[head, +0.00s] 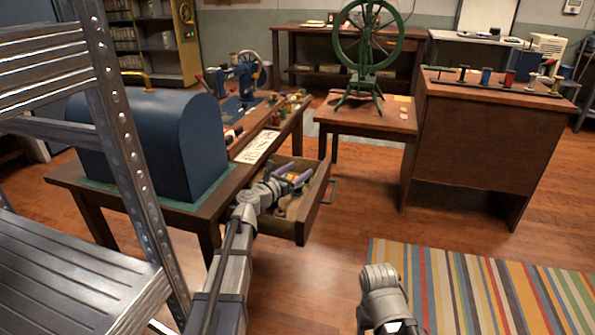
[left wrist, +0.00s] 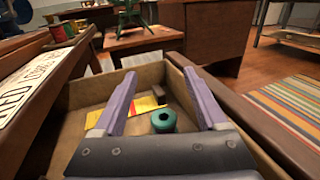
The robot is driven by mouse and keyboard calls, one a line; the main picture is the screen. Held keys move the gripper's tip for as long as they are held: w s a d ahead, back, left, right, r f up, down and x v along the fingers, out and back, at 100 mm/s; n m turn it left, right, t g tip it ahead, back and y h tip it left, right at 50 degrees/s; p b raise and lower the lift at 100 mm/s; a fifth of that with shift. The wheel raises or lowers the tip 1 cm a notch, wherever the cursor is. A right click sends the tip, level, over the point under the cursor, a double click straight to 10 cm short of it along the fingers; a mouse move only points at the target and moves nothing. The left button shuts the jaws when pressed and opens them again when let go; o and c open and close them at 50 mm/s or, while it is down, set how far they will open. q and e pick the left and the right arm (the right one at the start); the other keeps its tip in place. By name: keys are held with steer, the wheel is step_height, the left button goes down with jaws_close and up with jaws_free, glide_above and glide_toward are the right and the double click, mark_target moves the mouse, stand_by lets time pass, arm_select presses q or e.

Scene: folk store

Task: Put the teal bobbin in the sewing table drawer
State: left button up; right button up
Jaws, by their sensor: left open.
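The teal bobbin (left wrist: 163,119) is inside the open sewing table drawer (left wrist: 85,118), its round end with a dark hole facing up. It shows between and below the two purple fingers of my left gripper (left wrist: 160,103), with clear gaps to both. That gripper is open and empty over the drawer. In the head view my left gripper (head: 290,179) reaches over the pulled-out drawer (head: 317,207) of the sewing table (head: 240,170). The bobbin cannot be made out there. My right gripper is not in view; only part of that arm shows at the bottom.
A yellow and red packet (left wrist: 145,105) and a small dark block (left wrist: 158,94) are also in the drawer. A blue domed case (head: 150,140) and a sewing machine (head: 238,80) stand on the table. A metal shelf (head: 60,240) stands close on the left.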

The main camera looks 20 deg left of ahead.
arm_select(q)
steer(key=shift+s+f, duration=0.1)
steer(key=shift+s, duration=0.1)
steer(key=shift+w+a+r+p, duration=0.15)
steer(key=shift+r+p, duration=0.25)
steer(key=shift+p, duration=0.3)
steer(key=v, duration=0.7)
steer(key=shift+s+r, duration=0.1)
steer(key=shift+s, duration=0.1)
steer(key=shift+w, duration=0.1)
steer(key=shift+c, duration=0.3)
